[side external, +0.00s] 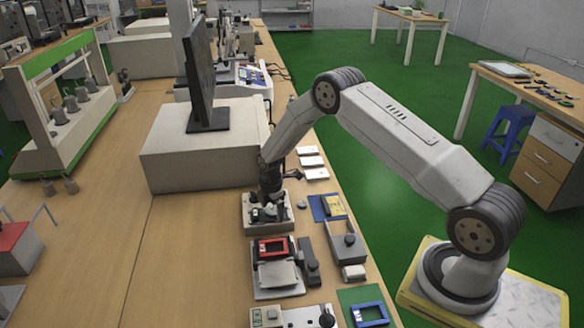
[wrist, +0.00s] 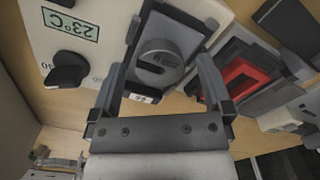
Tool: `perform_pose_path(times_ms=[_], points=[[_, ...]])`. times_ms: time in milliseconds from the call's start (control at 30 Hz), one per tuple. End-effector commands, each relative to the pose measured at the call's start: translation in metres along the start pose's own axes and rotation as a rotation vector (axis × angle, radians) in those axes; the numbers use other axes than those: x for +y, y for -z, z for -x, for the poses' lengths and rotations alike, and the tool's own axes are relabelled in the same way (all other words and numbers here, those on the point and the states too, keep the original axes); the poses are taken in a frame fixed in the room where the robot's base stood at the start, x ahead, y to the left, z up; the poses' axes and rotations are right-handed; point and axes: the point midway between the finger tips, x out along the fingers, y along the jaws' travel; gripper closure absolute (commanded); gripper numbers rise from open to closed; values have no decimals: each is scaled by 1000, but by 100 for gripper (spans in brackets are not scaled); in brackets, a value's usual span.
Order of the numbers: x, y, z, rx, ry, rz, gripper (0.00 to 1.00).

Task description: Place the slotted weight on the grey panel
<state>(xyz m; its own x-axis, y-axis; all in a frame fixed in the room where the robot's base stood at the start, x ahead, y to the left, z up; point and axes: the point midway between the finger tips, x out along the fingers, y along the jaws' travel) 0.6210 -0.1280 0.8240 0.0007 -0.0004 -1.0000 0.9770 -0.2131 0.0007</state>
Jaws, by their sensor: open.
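A round grey slotted weight (wrist: 155,65) with markings on its face lies on a dark grey rectangular plate in the wrist view. The plate is part of or on a white device with a "23°C" display (wrist: 70,25). My gripper (wrist: 160,70) is open, with one finger on each side of the weight; I cannot tell if either touches it. In the side external view my gripper (side external: 268,205) is low over the white device (side external: 255,226), and the weight is hard to make out. A flat light grey panel (side external: 280,275) lies nearer the camera, past a red frame; I cannot tell if it is the task's panel.
A black knob (wrist: 68,70) stands beside the weight. The red frame (side external: 272,248) is close by. A monitor (side external: 200,75) stands behind. Bare bench lies left.

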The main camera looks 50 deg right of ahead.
Motion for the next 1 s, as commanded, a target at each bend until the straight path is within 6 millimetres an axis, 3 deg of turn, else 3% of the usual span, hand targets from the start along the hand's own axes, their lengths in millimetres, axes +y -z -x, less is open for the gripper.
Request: perform_pose_path(times_ms=[367,1000], points=[[1,0,27,0,-2,0,0],[0,0,113,0,-1,0,0]])
